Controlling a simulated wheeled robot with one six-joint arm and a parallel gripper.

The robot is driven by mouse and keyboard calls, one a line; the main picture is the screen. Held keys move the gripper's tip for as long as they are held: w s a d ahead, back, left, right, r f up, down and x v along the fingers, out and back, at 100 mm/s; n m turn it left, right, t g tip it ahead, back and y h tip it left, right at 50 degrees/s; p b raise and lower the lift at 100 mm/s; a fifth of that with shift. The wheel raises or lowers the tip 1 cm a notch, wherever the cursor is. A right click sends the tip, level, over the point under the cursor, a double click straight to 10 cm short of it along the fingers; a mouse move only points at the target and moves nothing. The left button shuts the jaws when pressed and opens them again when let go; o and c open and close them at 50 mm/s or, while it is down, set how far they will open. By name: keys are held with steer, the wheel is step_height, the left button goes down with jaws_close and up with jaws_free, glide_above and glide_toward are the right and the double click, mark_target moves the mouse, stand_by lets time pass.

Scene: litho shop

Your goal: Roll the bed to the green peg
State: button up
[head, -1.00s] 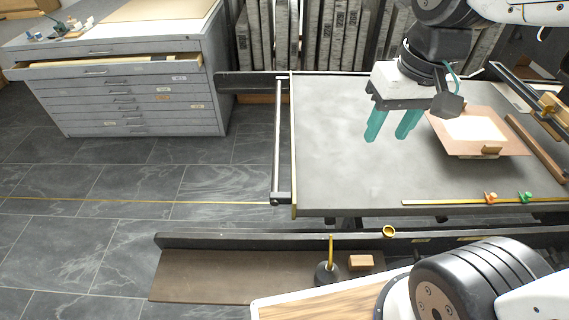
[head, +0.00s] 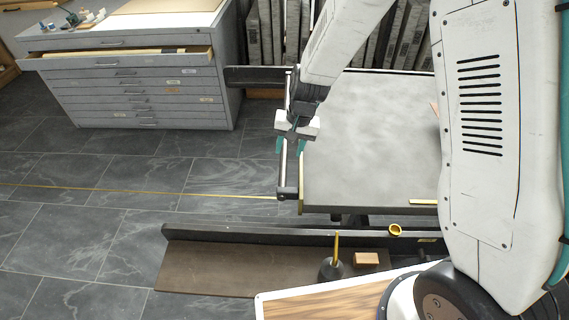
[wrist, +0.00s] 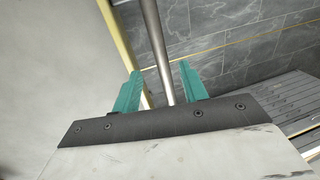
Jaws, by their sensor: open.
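The bed (head: 370,140) is a wide grey slab with a brass strip on its left end. A metal handle bar (head: 284,172) runs along that end; it also shows in the wrist view (wrist: 157,50). My gripper (head: 290,148) is open at this bar, fingers pointing down. In the wrist view its teal fingers (wrist: 160,78) lie on either side of the bar, with the brass strip also partly between them; I cannot tell whether they touch it. The green peg is not visible now; my arm covers the right side of the head view.
A dark rail (head: 270,237) runs along the front, with a block (head: 367,258) and an oil can (head: 331,267) on the board before it. A drawer cabinet (head: 140,85) with one drawer pulled out stands at left. The tiled floor (head: 120,215) left of the bed is clear.

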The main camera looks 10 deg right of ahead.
mark_target(284, 166)
steer(key=f, duration=0.2)
steer(key=a+f, duration=0.1)
steer(key=f, duration=0.4)
steer(key=shift+w+a+f, duration=0.15)
steer(key=shift+a+f, duration=0.05)
steer(key=shift+a, duration=0.05)
jaws_close()
